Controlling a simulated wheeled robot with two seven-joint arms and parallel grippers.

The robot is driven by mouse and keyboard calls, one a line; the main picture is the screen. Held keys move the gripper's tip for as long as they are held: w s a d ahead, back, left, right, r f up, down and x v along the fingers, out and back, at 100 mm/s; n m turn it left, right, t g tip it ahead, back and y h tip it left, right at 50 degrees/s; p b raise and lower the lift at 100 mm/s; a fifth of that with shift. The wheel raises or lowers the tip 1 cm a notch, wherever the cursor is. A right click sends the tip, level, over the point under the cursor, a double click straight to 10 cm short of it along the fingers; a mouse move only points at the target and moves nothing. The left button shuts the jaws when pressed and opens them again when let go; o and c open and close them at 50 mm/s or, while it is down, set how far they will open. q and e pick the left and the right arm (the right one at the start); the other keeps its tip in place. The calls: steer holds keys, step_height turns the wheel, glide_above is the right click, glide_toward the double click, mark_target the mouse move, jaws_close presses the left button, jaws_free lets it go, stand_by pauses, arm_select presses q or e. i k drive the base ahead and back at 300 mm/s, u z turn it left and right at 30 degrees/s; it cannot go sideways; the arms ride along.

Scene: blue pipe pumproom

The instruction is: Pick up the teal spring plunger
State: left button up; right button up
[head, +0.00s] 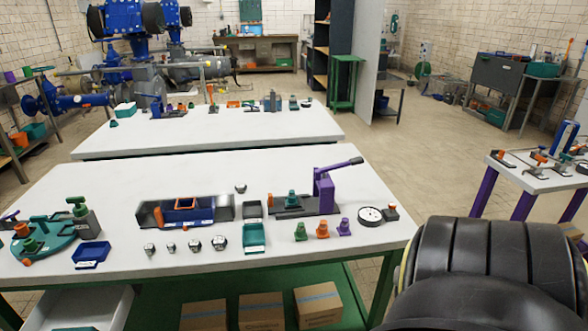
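A small teal plunger-like part (301,232) stands upright near the front edge of the nearer white table (300,262), right of centre. An orange one (322,229) and a purple one (344,227) of similar shape stand in a row to its right. Another teal piece (292,199) sits on the dark base of the purple lever press (325,190), just behind. Neither of my grippers is in view, so nothing is seen touching the teal part.
A round dial gauge (370,215) lies right of the row. A teal bin (254,238), several metal knobs and a blue tray (91,254) lie to the left. A black ribbed shape fills the bottom right. A second white table (215,135) stands behind.

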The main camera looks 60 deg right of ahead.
mark_target(292, 200)
steer(key=z, duration=1.85)
